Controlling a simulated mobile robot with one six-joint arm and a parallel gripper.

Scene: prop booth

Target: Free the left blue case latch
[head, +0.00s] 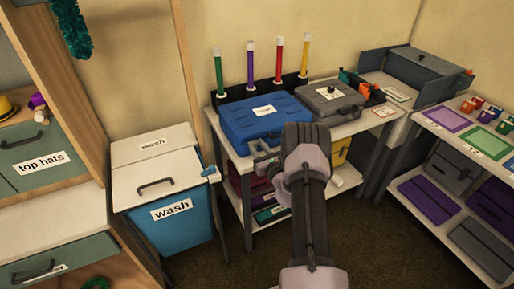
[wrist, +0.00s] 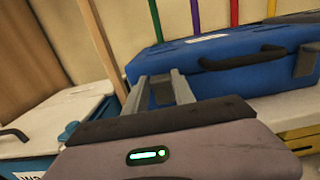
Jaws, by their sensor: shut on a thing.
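The blue case (head: 245,122) lies closed on the table, with its front face toward me. In the wrist view the case (wrist: 205,70) shows a dark handle (wrist: 243,59) at the middle of its front. The left latch (wrist: 161,94) is a dark grey tab on the front face, between the two fingers of my gripper (wrist: 160,78). The fingers are shut on it from both sides. The right latch (wrist: 305,62) shows at the right edge of the wrist view. In the head view my own arm hides part of the case front and the latch.
A grey case (head: 330,98) stands right of the blue one. Colored wands (head: 250,65) stand behind. A blue wash bin (head: 175,225) with a white lid stands at the left. A shelf with cards (head: 445,120) is at the right.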

